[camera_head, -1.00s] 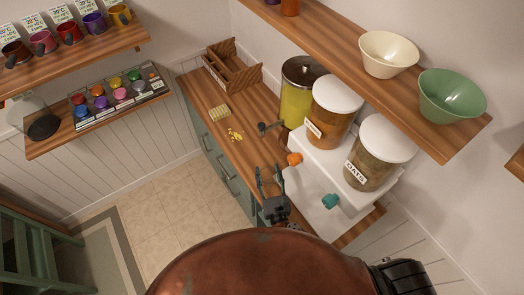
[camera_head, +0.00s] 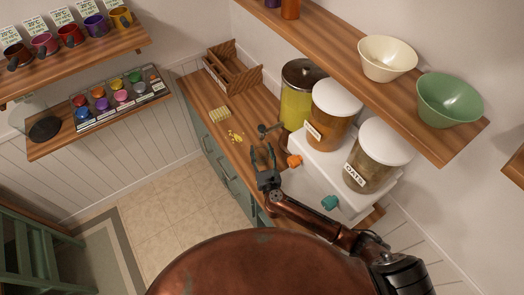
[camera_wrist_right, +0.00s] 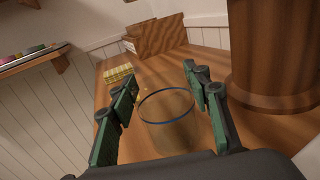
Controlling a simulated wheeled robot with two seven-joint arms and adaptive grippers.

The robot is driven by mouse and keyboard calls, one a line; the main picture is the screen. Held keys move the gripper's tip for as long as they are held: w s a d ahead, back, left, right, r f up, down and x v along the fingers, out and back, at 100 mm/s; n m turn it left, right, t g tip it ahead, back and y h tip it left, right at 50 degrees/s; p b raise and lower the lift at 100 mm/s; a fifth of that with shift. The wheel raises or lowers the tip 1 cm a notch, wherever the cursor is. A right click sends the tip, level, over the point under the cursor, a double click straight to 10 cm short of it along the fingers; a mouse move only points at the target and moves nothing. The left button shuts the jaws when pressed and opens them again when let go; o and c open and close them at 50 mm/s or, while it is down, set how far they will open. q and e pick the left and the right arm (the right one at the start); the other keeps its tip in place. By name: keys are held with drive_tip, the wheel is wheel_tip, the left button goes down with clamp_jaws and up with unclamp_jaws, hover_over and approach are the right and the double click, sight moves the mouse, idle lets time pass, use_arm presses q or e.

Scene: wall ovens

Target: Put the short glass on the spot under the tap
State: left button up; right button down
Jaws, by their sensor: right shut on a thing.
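The short glass (camera_wrist_right: 168,135) is clear with a blue rim. In the right wrist view it stands between the two green fingers of my right gripper (camera_wrist_right: 160,80), which is shut on it. In the head view the right gripper (camera_head: 263,153) is over the wooden counter, just in front of a dark tap (camera_head: 266,129). The tap belongs to a glass dispenser of yellow liquid (camera_head: 295,103). The glass is hard to make out there, and I cannot tell the spot under the tap or whether the glass touches the counter. My left gripper is not in view.
A white stand (camera_head: 313,160) with an orange knob (camera_head: 294,161), a teal knob (camera_head: 329,203) and two jars is close right of the gripper. Yellow bits (camera_head: 236,136) and a yellow block (camera_head: 220,114) lie to the left. A wooden rack (camera_head: 232,68) stands behind.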

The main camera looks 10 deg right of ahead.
drive_tip(key=shift+f, duration=0.1)
drive_tip(key=c, duration=1)
unclamp_jaws()
drive_tip(key=shift+c, duration=0.2)
drive_tip(key=s+b, duration=0.1)
drive_tip(key=s, duration=1.1)
drive_tip(key=shift+r, duration=0.2)
